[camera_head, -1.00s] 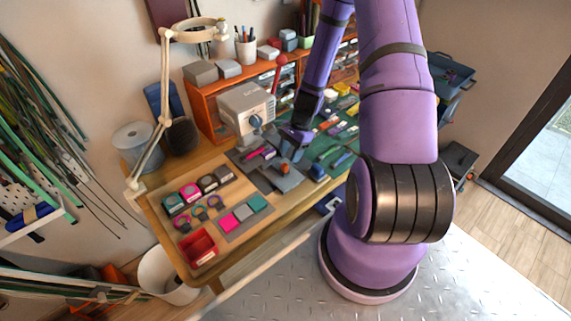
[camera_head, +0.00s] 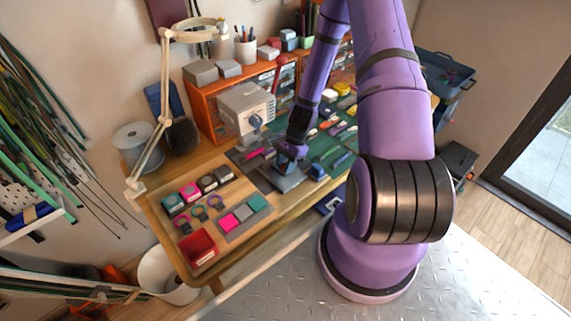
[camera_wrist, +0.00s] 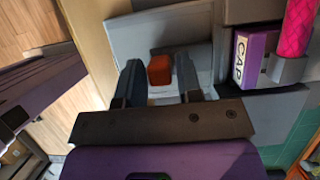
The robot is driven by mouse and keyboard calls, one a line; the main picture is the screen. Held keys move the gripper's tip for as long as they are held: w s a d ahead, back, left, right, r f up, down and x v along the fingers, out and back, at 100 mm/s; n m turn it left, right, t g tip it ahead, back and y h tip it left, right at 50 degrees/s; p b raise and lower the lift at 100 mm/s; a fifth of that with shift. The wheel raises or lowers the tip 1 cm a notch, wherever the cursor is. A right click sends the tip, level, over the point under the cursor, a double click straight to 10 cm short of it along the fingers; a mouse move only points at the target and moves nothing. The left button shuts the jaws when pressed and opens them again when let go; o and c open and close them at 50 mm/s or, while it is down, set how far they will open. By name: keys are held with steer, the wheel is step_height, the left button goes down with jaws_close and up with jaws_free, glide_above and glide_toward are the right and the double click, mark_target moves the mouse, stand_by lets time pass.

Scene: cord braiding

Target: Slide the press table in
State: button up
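The grey press (camera_head: 245,108) with its red lever (camera_head: 278,68) stands on the workbench in front of the orange drawer unit. The press table, a flat grey plate (camera_head: 268,177), lies in front of it, partly hidden by my gripper (camera_head: 288,160). In the wrist view, an orange block (camera_wrist: 160,70) stands on the light grey plate (camera_wrist: 180,30). My gripper (camera_wrist: 158,80) is open, with one dark finger on each side of the block. Gaps show between the fingers and the block. In the head view the block is hidden behind my gripper.
A purple box marked CAP with a pink cord (camera_wrist: 297,28) is close to the right finger in the wrist view. Coloured blocks, a red tray (camera_head: 198,246) and a lamp (camera_head: 160,130) are to the left. A green mat (camera_head: 335,150) with small tools lies to the right.

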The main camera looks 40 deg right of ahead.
mark_target(274, 165)
jaws_close()
steer(key=shift+w, duration=2.2)
steer(key=shift+o, duration=2)
jaws_free()
steer(key=v, duration=1.1)
steer(key=shift+f, duration=0.1)
